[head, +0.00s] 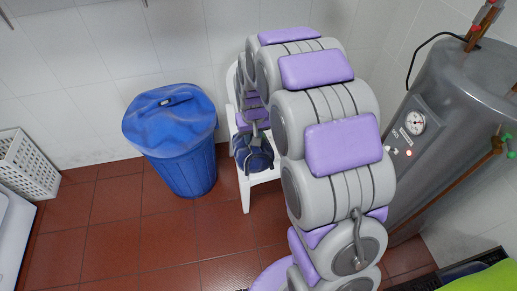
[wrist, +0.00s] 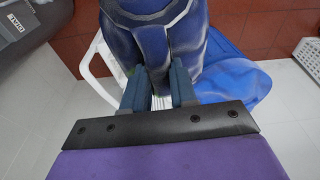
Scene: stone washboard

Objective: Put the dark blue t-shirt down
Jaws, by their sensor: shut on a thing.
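The dark blue t-shirt (head: 254,158) is a rounded bundle at the end of my arm, over the seat of a white plastic chair (head: 246,188). I cannot tell whether it touches the seat. In the wrist view, the t-shirt (wrist: 165,35) fills the top middle, with lighter creases. My gripper (wrist: 158,88) is shut on its near part, one finger on each side. In the head view, my arm hides much of the chair.
A blue lidded barrel (head: 182,160) stands just left of the chair. A grey boiler (head: 450,110) with copper pipes is at the right. A white basket (head: 25,165) is at the far left. The red tiled floor (head: 135,230) in front of the barrel is clear.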

